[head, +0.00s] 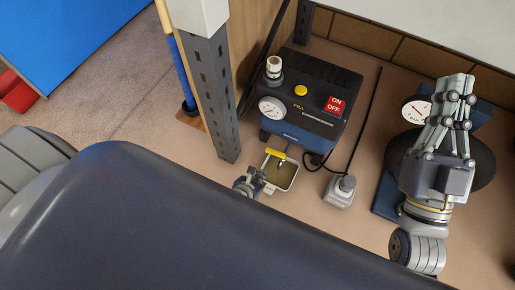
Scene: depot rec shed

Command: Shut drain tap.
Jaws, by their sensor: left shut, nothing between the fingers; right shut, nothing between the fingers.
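The drain tap has a yellow lever (274,154) at the lower front of a dark compressor (312,95). The lever lies roughly crosswise, over a small pale catch tray (286,176). My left gripper (256,180) is shut and empty, at the left side of the tray and just below the lever in the picture. I cannot tell whether it touches either. My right gripper (461,88) is shut and empty, far to the right, in front of a round dark object. The tap's outlet is partly hidden by the lever and tray.
A grey post (211,95) stands close left of the compressor. A grey plug or adapter (341,190) with a black cable lies right of the tray. A second gauge (416,111) is beside my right gripper. My dark body covers the lower left.

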